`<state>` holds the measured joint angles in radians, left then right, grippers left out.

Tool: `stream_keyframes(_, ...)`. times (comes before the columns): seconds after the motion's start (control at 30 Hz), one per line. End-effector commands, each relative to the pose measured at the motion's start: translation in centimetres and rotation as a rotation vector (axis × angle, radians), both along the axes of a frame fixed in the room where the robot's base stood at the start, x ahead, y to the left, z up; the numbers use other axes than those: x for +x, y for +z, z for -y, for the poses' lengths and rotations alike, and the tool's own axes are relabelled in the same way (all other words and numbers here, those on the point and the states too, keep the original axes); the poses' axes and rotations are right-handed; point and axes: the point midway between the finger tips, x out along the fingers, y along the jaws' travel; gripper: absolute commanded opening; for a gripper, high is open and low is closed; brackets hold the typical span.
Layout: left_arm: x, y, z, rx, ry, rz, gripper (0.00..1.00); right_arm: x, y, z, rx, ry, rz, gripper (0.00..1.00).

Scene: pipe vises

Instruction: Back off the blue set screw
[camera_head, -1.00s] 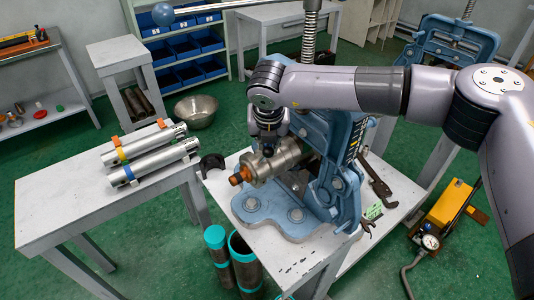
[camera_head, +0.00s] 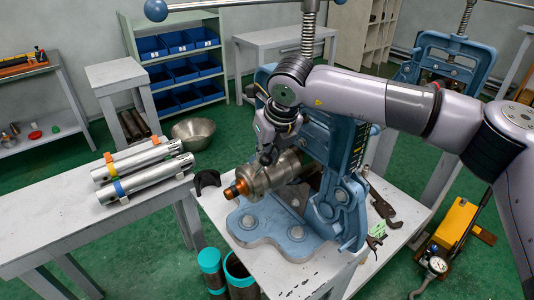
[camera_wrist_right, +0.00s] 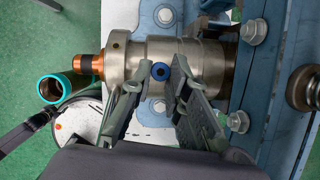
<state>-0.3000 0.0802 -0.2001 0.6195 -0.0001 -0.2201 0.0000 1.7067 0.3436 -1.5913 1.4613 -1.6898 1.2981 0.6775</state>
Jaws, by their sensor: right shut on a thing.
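The blue set screw (camera_wrist_right: 161,71) sits in the side of a steel cylindrical fitting (camera_wrist_right: 205,62) with a copper-coloured end, which also shows in the head view (camera_head: 257,180). The fitting lies in the blue pipe vise (camera_head: 325,150). My right gripper (camera_wrist_right: 157,75) is at the screw, one finger on each side of it, shut on it. In the head view, my right gripper (camera_head: 267,153) reaches down onto the top of the fitting, and the screw is hidden there. My left gripper is not in view.
The vise stands on a white bench (camera_head: 285,282) with a wrench (camera_head: 380,205) at its right. Teal-rimmed pipes (camera_head: 238,270) stand before the bench. Two silver pipes (camera_head: 145,178) lie on a left table (camera_head: 60,215). A yellow pump (camera_head: 455,222) stands on the floor at right.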

Motion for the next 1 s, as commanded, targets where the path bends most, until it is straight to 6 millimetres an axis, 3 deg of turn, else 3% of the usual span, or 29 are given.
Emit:
stream_keyframes(0.23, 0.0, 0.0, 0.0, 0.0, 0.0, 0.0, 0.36, -0.1, -0.2, 0.1, -0.003, -0.002, -0.005, 0.0)
stream_keyframes(0.27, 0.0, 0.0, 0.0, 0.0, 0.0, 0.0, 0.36, -0.1, -0.2, 0.1, -0.003, -0.002, -0.005, 0.17)
stream_keyframes(0.57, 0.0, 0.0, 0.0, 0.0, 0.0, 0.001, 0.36, 0.0, -0.1, 0.0, -0.001, -0.002, -0.003, 0.36)
stream_keyframes(0.87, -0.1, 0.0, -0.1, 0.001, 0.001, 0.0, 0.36, 0.0, 0.1, 0.0, 0.0, -0.002, -0.001, 0.36)
stream_keyframes(1.0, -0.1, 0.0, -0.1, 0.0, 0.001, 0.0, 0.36, -0.4, 1.3, 0.2, 0.002, -0.001, 0.0, 0.36)
